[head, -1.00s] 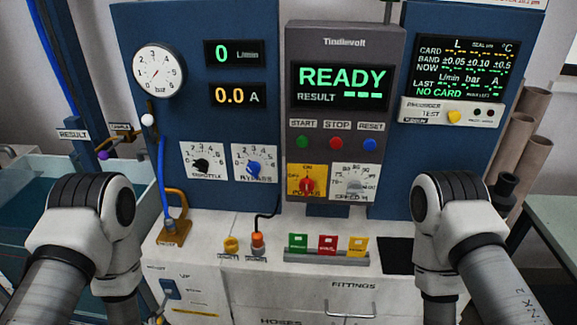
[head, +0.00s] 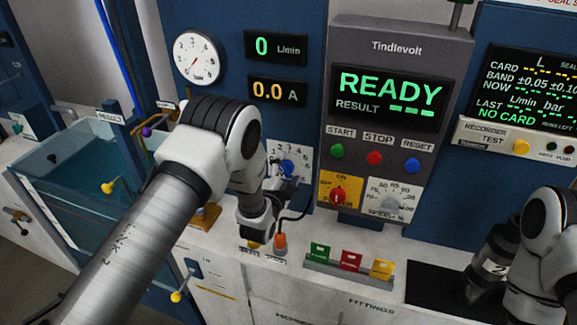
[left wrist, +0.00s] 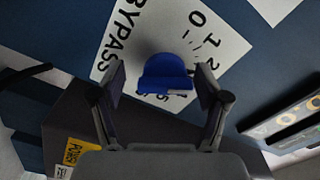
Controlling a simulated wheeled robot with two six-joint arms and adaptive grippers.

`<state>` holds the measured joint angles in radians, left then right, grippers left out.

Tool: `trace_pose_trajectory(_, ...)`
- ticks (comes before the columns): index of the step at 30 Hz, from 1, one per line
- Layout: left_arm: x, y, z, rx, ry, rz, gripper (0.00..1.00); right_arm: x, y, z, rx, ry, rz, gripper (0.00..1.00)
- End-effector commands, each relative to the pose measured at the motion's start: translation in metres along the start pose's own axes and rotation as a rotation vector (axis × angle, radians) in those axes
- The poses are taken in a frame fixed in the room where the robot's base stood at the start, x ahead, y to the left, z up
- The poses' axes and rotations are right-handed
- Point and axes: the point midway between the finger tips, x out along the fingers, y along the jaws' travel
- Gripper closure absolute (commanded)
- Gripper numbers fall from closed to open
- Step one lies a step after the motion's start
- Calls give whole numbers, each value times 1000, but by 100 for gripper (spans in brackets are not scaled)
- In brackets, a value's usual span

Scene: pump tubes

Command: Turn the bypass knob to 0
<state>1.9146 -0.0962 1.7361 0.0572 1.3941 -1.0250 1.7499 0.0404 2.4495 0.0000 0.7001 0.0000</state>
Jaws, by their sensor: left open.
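The blue bypass knob (head: 289,168) sits on its white dial plate (head: 302,152) on the blue panel, partly hidden by my left arm. In the left wrist view the knob (left wrist: 165,72) is between my left fingers, and the plate (left wrist: 133,40) shows rotated, with BYPASS and 0 readable. My left gripper (left wrist: 160,80) is open, one finger on each side of the knob, with visible gaps. In the head view the left gripper (head: 282,188) is small and dark beside the knob. A pale mark shows on the knob's lower edge; its exact reading I cannot tell.
The red power knob (head: 338,196) on its yellow plate and the speed knob (head: 391,203) are to the right. An orange-topped plug (head: 280,242) with a black cable stands below on the counter. The flow display (head: 275,47) reads 0.

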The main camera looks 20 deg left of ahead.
Motion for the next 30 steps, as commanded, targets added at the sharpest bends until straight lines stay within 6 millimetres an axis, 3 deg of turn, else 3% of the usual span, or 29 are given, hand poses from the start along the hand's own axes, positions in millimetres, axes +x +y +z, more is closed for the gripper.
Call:
trace_pose_trajectory(6, 1, 1, 1, 0, -1, 1, 25, 0, 0, 0, -1, -1, 0, 60)
trace_pose_trajectory(11, 1, 0, 1, 0, -1, 1, 82, 0, 0, 0, -1, -1, 0, 60)
trace_pose_trajectory(12, 1, 0, 0, 0, -1, 1, 86, 0, 0, 0, -1, -1, 0, 60)
trace_pose_trajectory(22, 2, 0, 0, -19, 2, -2, 86, 3, 0, 0, 0, -1, 0, 60)
trace_pose_trajectory(30, 2, 1, 0, -135, 3, -3, 86, 15, 0, 0, 0, 0, 0, 60)
